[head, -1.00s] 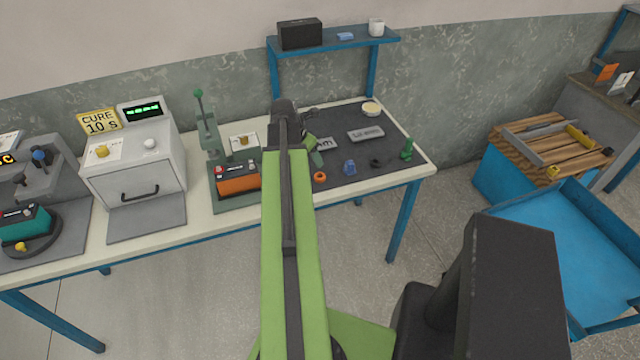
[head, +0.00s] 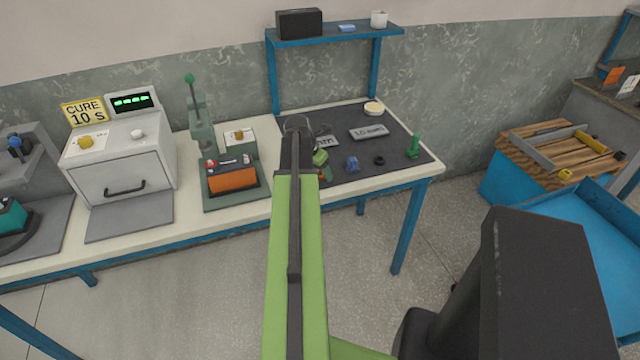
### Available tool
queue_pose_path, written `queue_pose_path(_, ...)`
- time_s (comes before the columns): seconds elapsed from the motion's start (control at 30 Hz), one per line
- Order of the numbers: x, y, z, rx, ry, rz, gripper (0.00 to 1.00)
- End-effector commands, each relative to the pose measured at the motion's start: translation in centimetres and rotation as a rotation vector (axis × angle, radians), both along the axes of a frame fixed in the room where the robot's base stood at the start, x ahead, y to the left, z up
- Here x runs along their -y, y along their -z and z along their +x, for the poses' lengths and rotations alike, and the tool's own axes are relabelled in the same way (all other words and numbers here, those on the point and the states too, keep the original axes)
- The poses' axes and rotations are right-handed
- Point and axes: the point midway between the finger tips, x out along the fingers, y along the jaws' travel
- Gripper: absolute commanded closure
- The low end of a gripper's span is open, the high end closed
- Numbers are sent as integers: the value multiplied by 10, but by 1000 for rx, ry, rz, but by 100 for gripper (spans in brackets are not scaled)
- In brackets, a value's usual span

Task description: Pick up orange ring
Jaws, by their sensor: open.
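The orange ring is not clearly visible now; my arm and gripper cover the part of the dark mat (head: 395,167) where it lay. My gripper (head: 325,172) is at the front left of this mat, at the far end of my green arm. It is open, and its fingertips are small and partly hidden by the arm. A blue piece (head: 352,164) stands just right of the gripper. A black ring (head: 379,160) lies farther right, and a green piece (head: 413,147) stands near the mat's right edge.
Two grey label plates (head: 369,132) and a round cream-lidded tin (head: 373,108) are farther back on the mat. A press with an orange block (head: 232,180) stands to the left. A shelf (head: 335,36) rises behind the bench.

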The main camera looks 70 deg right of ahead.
Motion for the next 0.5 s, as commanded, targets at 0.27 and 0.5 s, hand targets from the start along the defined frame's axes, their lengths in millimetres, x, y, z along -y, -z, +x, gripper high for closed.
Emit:
queue_pose_path(0.27, 0, -1, 0, 0, 0, 0, 49)
queue_pose_path(0.5, 0, -1, -1, 0, 0, 0, 81)
